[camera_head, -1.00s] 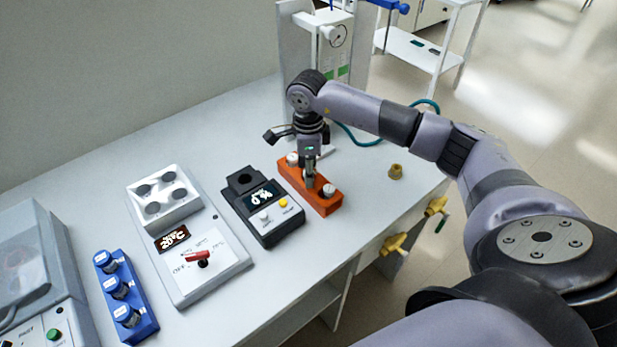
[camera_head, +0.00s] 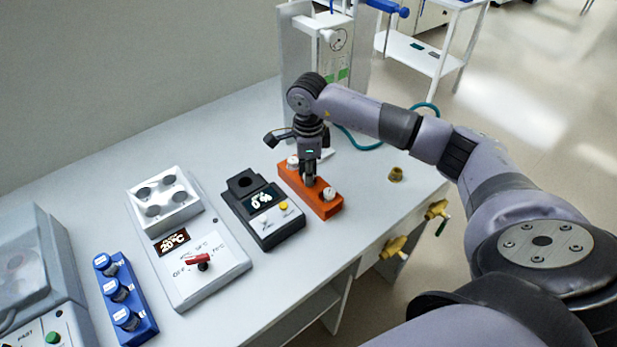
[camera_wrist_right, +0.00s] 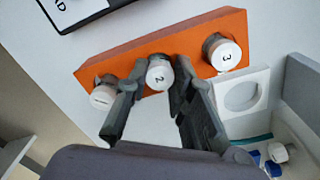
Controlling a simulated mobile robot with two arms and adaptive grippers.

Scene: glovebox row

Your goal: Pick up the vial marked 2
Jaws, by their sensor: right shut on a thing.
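The vial marked 2 (camera_wrist_right: 160,76) has a white cap with a "2" on it and stands in the middle place of the orange rack (camera_wrist_right: 120,62). My right gripper (camera_wrist_right: 152,88) is shut on it, one finger on each side. In the head view my right gripper (camera_head: 309,180) points down over the middle of the orange rack (camera_head: 323,208) and hides the vial. The vial marked 3 (camera_wrist_right: 225,55) and another white-capped vial (camera_wrist_right: 103,96) stand in the rack's end places. My left gripper is not in view.
Left of the rack stand a black device with a display (camera_head: 266,225), a heating block reading 20°C (camera_head: 215,265) and a blue rack (camera_head: 143,325) with blue-capped vials. A small brown stopper (camera_head: 396,174) lies right of the orange rack. Yellow valves (camera_head: 394,246) stick out at the bench's front edge.

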